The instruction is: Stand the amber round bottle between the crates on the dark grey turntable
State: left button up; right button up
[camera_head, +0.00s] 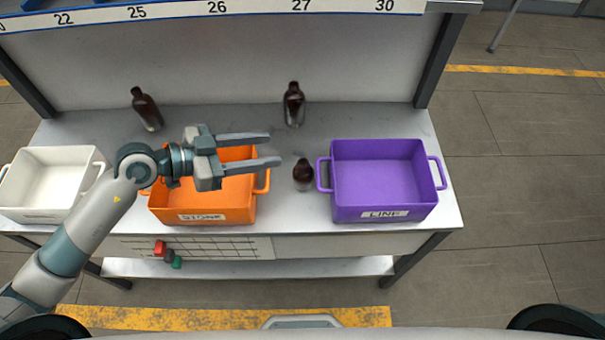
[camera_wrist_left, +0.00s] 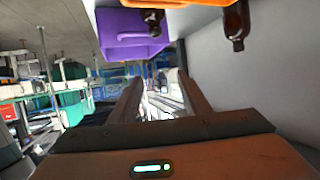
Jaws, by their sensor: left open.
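The amber round bottle (camera_head: 303,174) stands between the orange crate (camera_head: 205,207) and the purple crate (camera_head: 383,175). It also shows, dark and small, in front of the purple crate at the top of the left wrist view (camera_wrist_left: 153,20). My left gripper (camera_head: 276,149) is open and empty, above the orange crate, its fingers pointing right. In the head view its fingertips appear just up and left of the bottle; the wrist view shows both fingers (camera_wrist_left: 160,88) apart with nothing between. My right gripper is out of view. I see no dark grey turntable in either view.
Two other dark bottles stand at the back, one at left (camera_head: 147,108) and one near the middle (camera_head: 294,105). A white crate (camera_head: 48,185) stands at the table's left end. A back panel (camera_head: 250,65) rises behind the table. Some bare tabletop (camera_head: 360,122) lies behind the purple crate.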

pick_arm(q)
send_near(298, 166)
jog(key=shift+w+d+f, duration=0.2)
jog(key=shift+w+d, duration=0.1)
jog(key=shift+d, duration=0.15)
jog(key=shift+w+d+f, duration=0.25)
jog(key=shift+d+f, duration=0.05)
jog(key=shift+d, duration=0.25)
jog(key=shift+p+x, duration=0.4)
jog(key=shift+x, duration=2.75)
grip_shut()
